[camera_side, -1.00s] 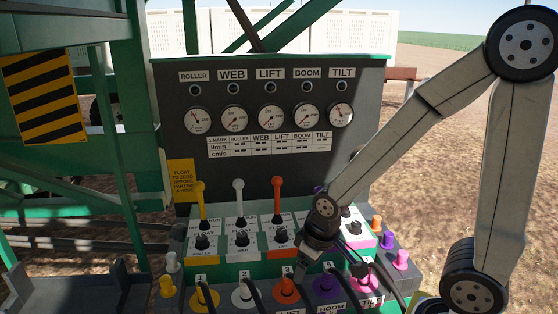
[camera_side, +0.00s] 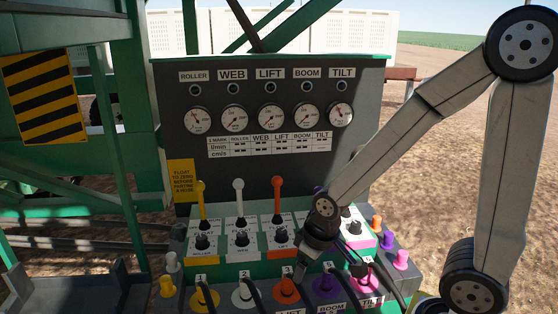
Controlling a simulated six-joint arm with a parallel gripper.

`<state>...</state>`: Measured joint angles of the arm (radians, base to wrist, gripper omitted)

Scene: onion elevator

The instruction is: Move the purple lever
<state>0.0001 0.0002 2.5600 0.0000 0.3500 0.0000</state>
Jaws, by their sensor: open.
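The purple lever (camera_side: 318,189) is on the control panel, right of the orange lever (camera_side: 277,190). Only a small purple bit of it shows at its top. My arm's wrist hides the rest. My gripper (camera_side: 302,268) is open and points down in front of the panel, left of and below the purple lever's visible top. Its fingers are small and dark in this view, and I cannot tell whether they touch anything.
A yellow lever (camera_side: 201,203) and a white lever (camera_side: 239,203) stand to the left. Coloured hose couplings, such as the orange one (camera_side: 287,288), line the front below my gripper. A gauge panel (camera_side: 270,160) rises behind the levers.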

